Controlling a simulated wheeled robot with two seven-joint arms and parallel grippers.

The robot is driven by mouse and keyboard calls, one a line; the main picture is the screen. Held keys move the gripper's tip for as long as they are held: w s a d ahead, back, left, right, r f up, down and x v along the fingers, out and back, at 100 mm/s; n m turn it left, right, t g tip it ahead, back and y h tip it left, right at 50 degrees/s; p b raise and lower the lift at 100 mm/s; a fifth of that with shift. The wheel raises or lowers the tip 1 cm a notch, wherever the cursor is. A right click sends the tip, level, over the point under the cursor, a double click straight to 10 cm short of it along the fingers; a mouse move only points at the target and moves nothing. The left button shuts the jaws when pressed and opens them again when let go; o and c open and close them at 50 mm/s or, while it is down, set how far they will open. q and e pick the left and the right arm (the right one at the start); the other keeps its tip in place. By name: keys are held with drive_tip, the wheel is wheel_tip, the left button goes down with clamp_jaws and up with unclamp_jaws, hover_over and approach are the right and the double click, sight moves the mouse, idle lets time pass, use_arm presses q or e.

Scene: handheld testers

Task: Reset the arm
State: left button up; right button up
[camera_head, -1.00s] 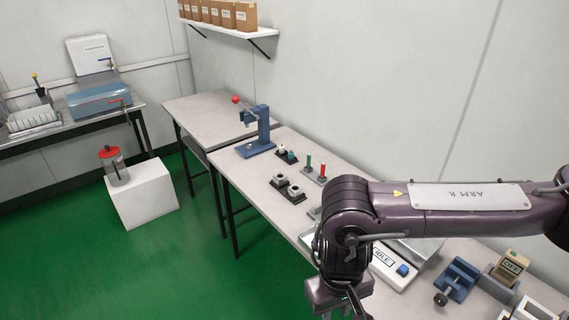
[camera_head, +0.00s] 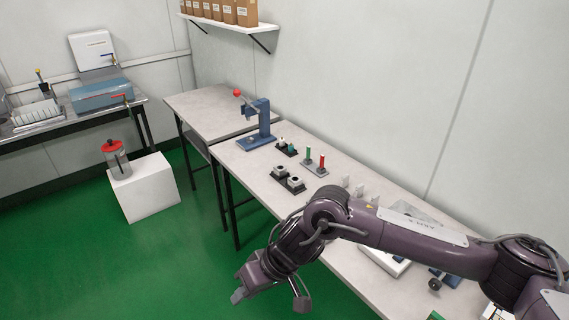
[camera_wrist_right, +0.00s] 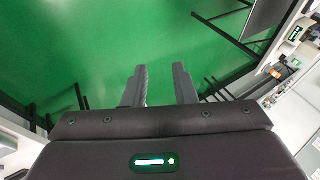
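My right arm (camera_head: 400,232) comes in from the right in the head view, bent over the front part of the long workbench (camera_head: 240,168). My right gripper (camera_head: 270,298) hangs in front of the bench edge, over the green floor. Its two fingers are apart with nothing between them. In the right wrist view the right gripper's fingers (camera_wrist_right: 160,88) also stand apart, with only green floor between them. My left gripper is not in view.
A blue lever press (camera_head: 258,130), black holders with round parts (camera_head: 288,180) and a stand with green and red handles (camera_head: 314,164) sit on the bench. A white block (camera_head: 145,187) bears a red-topped canister (camera_head: 116,160). Open green floor (camera_head: 120,270) lies left of the bench.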

drive_tip(key=w+a+f+m+t+y, duration=0.2)
drive_tip(key=w+f+t+y, duration=0.2)
drive_tip(key=w+f, duration=0.65)
drive_tip(key=s+d+f+m+t+h, duration=0.1)
drive_tip(key=s+d+f+h, duration=0.15)
drive_tip(key=d+f, duration=0.6)
drive_tip(key=s+d+f+m+t+h, duration=0.1)
drive_tip(key=s+d+f+m+t, duration=0.3)
drive_tip(key=f, duration=0.8)
drive_tip(key=s+d+f+n+g+h, duration=0.2)
drive_tip(key=s+d+f+g+h, duration=0.25)
drive_tip(key=s+d+f, duration=0.95)
drive_tip(key=s+d+f+g+h, duration=0.1)
drive_tip(key=s+d+f, duration=0.1)
drive_tip(key=s, duration=0.5)
drive_tip(key=s+d+f+g, duration=0.1)
drive_tip(key=s+d+f, duration=0.1)
drive_tip(key=s, duration=0.6)
drive_tip(key=s+d+f+g+h, duration=0.1)
drive_tip(key=s+d+f, duration=0.1)
drive_tip(key=s, duration=0.6)
drive_tip(key=shift+s+f+h, duration=0.15)
drive_tip(key=shift+f+h, duration=0.15)
drive_tip(key=shift+f, duration=0.05)
